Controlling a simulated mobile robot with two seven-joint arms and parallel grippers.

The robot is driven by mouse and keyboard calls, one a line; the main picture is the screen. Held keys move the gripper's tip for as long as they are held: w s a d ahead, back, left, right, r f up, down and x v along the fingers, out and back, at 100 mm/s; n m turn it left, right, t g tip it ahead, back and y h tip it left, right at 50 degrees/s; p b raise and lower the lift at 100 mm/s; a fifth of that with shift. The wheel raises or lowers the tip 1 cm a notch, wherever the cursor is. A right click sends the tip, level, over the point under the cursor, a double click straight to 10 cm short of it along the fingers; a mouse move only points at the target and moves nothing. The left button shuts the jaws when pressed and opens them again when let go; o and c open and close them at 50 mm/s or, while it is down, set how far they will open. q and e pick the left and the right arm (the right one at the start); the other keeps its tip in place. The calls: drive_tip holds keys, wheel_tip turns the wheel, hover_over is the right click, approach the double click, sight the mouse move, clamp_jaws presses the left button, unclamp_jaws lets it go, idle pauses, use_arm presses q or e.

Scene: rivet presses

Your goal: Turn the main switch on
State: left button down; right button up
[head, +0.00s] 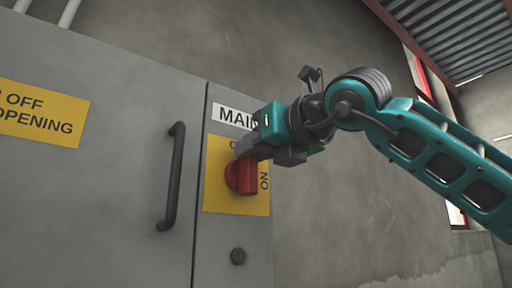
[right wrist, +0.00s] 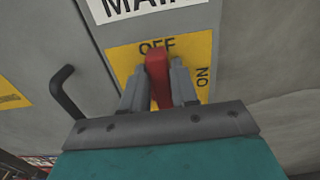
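The main switch is a red rotary handle (head: 242,176) on a yellow plate (head: 222,185), below a white label reading "MAI…". In the right wrist view the handle (right wrist: 158,75) points up towards "OFF"; "ON" is printed to its right. My right gripper (head: 246,150) reaches in from the right at the handle. In the right wrist view its two grey fingers (right wrist: 158,85) lie one on each side of the handle, seemingly against it. The gripper hides part of the label and plate in the head view. My left gripper is not in view.
The switch is on a grey cabinet (head: 120,85). A dark vertical door handle (head: 174,178) stands out left of the switch. A yellow warning sign (head: 40,112) is at far left. Right of the cabinet is bare wall.

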clamp_jaws()
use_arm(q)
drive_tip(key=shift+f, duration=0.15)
